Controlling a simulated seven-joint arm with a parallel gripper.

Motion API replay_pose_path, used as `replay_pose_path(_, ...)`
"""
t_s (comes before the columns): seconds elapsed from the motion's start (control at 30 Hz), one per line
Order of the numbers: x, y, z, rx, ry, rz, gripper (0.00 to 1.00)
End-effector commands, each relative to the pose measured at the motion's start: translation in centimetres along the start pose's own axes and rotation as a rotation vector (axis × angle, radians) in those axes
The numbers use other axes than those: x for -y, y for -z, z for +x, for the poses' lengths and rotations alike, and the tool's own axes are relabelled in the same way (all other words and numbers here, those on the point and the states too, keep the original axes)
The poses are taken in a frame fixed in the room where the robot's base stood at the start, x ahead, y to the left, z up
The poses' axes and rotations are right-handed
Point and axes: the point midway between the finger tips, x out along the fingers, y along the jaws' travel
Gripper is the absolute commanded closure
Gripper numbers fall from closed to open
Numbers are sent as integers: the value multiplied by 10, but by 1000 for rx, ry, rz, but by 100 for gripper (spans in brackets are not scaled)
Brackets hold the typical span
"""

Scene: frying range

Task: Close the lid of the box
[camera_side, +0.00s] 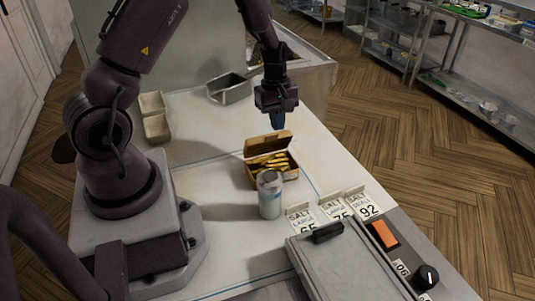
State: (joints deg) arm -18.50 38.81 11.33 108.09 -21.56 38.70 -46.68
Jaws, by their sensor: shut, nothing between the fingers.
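A small brown box (290,174) stands open on the white worktop, with several yellow sticks (268,162) lying inside. Its lid (268,143) stands raised at the far side of the box. My gripper (277,120) is above and just beyond the lid, pointing down. It is shut and empty. I cannot tell whether its fingertips touch the lid; they appear apart from it.
A translucent shaker (269,196) stands close in front of the box. Salt labels (332,208) and a grey fryer lid with a black handle (328,232) are nearer. The worktop right of the box is clear.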

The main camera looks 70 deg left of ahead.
Motion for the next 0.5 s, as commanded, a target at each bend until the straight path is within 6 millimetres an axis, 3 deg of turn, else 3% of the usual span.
replay_pose_path(0.5, 0, -10, -1, 0, 0, 0, 100)
